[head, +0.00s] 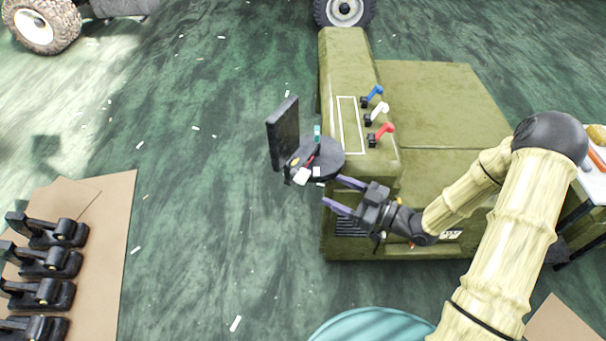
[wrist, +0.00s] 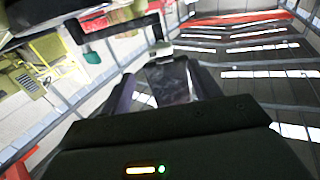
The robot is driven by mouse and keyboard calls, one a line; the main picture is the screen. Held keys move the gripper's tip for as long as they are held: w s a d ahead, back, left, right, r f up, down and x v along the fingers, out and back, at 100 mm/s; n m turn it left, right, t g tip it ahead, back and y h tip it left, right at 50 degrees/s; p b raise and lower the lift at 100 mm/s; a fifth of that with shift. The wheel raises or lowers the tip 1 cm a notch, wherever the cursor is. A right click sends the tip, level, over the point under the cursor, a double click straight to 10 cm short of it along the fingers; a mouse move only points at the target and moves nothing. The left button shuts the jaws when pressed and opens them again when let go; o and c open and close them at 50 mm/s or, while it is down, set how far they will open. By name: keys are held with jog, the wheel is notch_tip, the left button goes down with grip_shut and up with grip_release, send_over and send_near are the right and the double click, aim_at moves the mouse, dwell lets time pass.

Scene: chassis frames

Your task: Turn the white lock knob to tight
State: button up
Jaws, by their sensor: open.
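The white lock knob (head: 301,176) appears as a small white block low on a mount that carries a dark upright panel (head: 284,133). The mount has a dark round plate (head: 322,160) at the left side of the olive green machine. My gripper (head: 338,193) is open, its two purple fingers pointing left toward the knob, with a gap between fingertips and knob. In the wrist view a white block (wrist: 163,48) shows beyond and between the fingers, apparently the knob. Its turn position and any tight marking are too small to read.
The olive machine (head: 440,105) carries blue (head: 376,91), white (head: 380,108) and red (head: 385,129) levers above my gripper. Several black clamp-like parts (head: 45,261) lie on brown board at lower left. A teal round top (head: 372,326) is at the bottom. The green floor left of the mount is mostly clear.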

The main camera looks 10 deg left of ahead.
aim_at(308, 178)
jog(key=p+x, duration=0.1)
jog(key=x, duration=0.9)
jog(key=shift+a, duration=0.2)
jog(key=c, duration=1)
